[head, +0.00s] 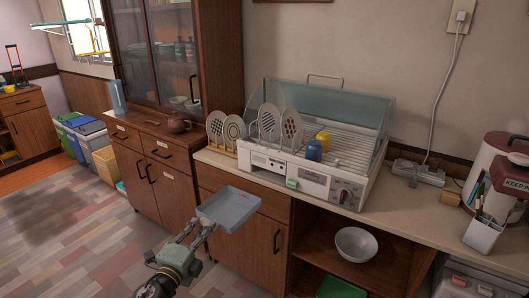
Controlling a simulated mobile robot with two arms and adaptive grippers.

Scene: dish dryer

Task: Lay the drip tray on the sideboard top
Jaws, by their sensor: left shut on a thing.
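The drip tray (230,209) is a shallow grey rectangular tray with a low rim. My left gripper (207,226) is shut on its near edge and holds it in the air, roughly level. The tray appears in front of the wooden sideboard's drawer, below the front edge of the pale sideboard top (376,217); its exact distance from the sideboard is hard to tell. The dish dryer (300,175) stands on the sideboard top with its clear lid raised. My right gripper is not in view.
Patterned plates (291,125) stand in the dryer's left part, with a blue cup (314,150) and a yellow cup (323,141) on its rack. A teapot (178,124) is at the left. A power strip (418,173), rice cooker (496,168) and pen holder (483,236) stand at the right.

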